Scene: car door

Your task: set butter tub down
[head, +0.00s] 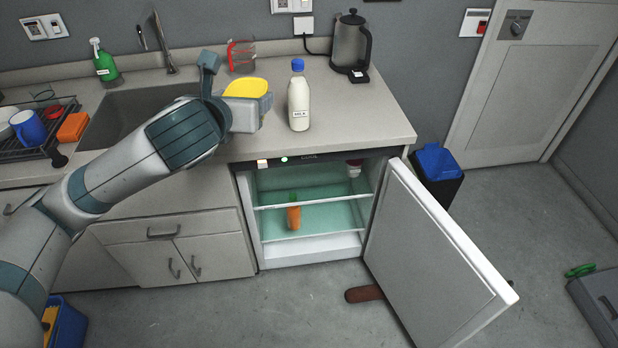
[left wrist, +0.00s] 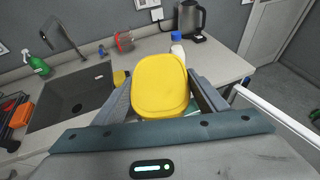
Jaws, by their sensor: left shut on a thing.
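The butter tub, with a yellow lid (head: 246,88), shows at the end of my left arm in the head view, over the counter beside the sink. My left gripper (head: 262,104) is shut on it. In the left wrist view the yellow-lidded butter tub (left wrist: 160,86) sits between the two fingers of my left gripper (left wrist: 163,95). The tub's underside is hidden, so I cannot tell whether it touches the counter. A milk bottle (head: 299,98) with a blue cap stands upright on the counter just right of the tub. My right gripper is not in view.
The counter (head: 370,115) is clear right of the milk. A kettle (head: 350,45), a measuring jug (head: 242,56) and a green spray bottle (head: 104,62) stand at the back. The sink (head: 130,112) lies left. Below, the fridge (head: 310,205) is open, its door (head: 430,260) swung out right.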

